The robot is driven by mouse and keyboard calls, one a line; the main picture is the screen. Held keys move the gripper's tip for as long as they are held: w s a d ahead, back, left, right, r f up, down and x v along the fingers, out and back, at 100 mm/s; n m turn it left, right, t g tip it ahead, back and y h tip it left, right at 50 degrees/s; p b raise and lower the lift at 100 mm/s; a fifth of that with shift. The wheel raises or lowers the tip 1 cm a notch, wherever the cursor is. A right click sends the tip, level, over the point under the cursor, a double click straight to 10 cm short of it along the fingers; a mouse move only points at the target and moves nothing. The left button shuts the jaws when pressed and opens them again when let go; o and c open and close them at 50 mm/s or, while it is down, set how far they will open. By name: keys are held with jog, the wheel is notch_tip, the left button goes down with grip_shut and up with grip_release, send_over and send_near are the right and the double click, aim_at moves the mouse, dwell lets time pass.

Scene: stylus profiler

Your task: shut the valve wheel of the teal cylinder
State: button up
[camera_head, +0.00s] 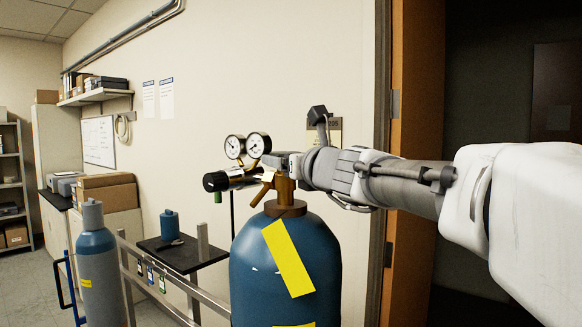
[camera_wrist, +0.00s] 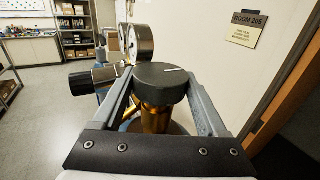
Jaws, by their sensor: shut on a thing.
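The teal cylinder (camera_head: 255,270) stands upright in front of me in the head view, with a yellow label on its side and a brass valve (camera_head: 284,190) on top. In the wrist view its valve wheel (camera_wrist: 161,85) is a dark round disc with a white mark on top. My gripper (camera_wrist: 160,82) has one finger on each side of the wheel and is shut on it. In the head view my gripper (camera_head: 290,163) reaches the valve from the right and hides most of the wheel. How far the wheel is turned cannot be told.
A regulator with two gauges (camera_head: 258,145) and a black knob (camera_head: 215,181) sticks out left of the valve. A rail (camera_head: 180,313) and a small black table (camera_head: 183,260) stand left of the cylinder. A second, capped cylinder (camera_head: 98,270) is further left. A door frame (camera_head: 380,200) is behind my arm.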

jog(key=o, duration=1.3)
jog(key=p+v, duration=0.1)
jog(key=v, duration=1.6)
jog(key=shift+s, duration=0.25)
